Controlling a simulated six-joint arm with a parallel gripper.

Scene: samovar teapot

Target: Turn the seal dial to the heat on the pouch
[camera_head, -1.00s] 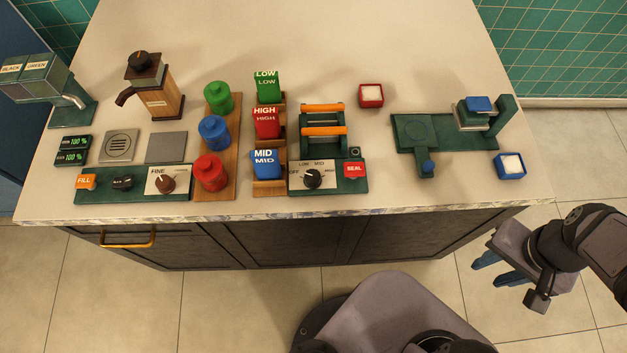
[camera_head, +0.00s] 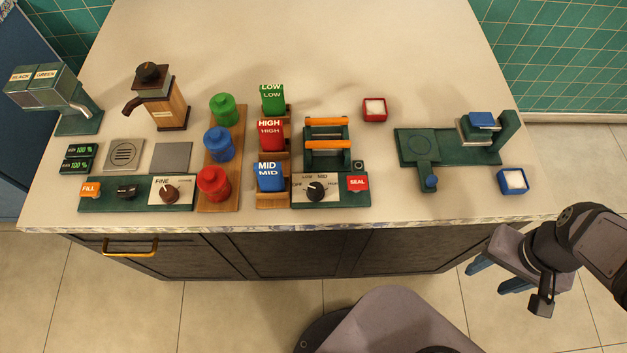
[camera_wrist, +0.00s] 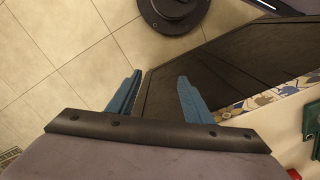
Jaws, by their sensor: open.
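The seal dial (camera_head: 316,191) is a black knob on a pale plate marked OFF, LOW, MID and more, on the green sealer base (camera_head: 331,202). A red SEAL button (camera_head: 357,184) sits to its right. The pouches stand in a wooden rack: green LOW (camera_head: 272,100), red HIGH (camera_head: 271,134) and blue MID (camera_head: 270,177). My gripper (camera_head: 498,279) is open and empty, off the counter's front right edge, far from the dial. In the wrist view its blue fingers (camera_wrist: 155,97) are apart, with nothing between them.
Red, blue and green canisters (camera_head: 213,184) stand left of the pouches. A grinder (camera_head: 160,97) and dispenser (camera_head: 60,93) are at left. A green press (camera_head: 458,145), a red box (camera_head: 374,109) and a blue box (camera_head: 513,181) are at right. The counter's back is clear.

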